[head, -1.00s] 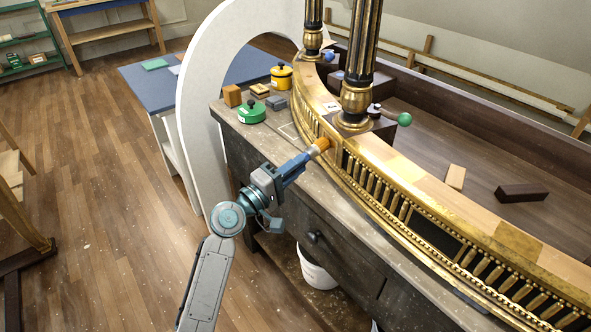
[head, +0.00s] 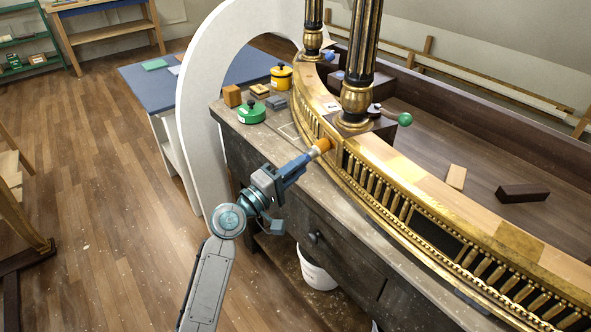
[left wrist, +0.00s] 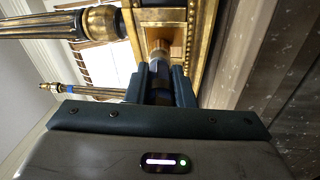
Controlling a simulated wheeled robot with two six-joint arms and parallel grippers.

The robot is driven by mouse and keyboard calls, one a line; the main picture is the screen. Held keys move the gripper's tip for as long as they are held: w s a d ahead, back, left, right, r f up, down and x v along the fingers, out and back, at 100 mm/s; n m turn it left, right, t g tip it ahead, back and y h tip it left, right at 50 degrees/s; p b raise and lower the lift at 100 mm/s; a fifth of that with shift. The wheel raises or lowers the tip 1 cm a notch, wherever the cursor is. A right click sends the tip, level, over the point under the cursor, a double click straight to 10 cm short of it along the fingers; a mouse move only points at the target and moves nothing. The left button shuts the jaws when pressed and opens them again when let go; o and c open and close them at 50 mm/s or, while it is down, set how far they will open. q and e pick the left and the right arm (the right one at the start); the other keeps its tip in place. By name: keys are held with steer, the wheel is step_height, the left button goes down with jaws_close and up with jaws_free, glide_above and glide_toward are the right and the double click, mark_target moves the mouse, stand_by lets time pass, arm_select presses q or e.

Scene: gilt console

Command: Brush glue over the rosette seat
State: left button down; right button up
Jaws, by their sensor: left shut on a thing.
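My left gripper (head: 296,168) is shut on a brush (head: 321,147), and the brush tip meets the front of the gilt console (head: 428,212) below the near black-and-gold column. In the left wrist view the brush (left wrist: 160,50) points away from the gripper (left wrist: 160,85) into a square, wood-toned recess framed in gold, the rosette seat (left wrist: 177,36). The bristle tip is at the recess; whether glue lies there I cannot tell. My right gripper is not in view.
A green tin (head: 251,112), a yellow tin (head: 281,77) and small blocks stand on the bench's left end. A green-knobbed clamp (head: 404,119) sits by the near column. A white arch (head: 192,120) stands left of the bench. A white bucket (head: 317,270) is below.

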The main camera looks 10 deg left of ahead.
arm_select(q)
steer(key=shift+s+d+r, duration=0.1)
steer(key=shift+s+d, duration=0.4)
steer(key=shift+s, duration=0.1)
steer(key=shift+s+a, duration=0.95)
steer(key=shift+a, duration=0.2)
steer(key=shift+s+a, duration=0.9)
steer(key=shift+a, duration=0.25)
steer(key=shift+s+a+b, duration=0.5)
steer(key=shift+s+a, duration=0.4)
steer(key=shift+a, duration=0.3)
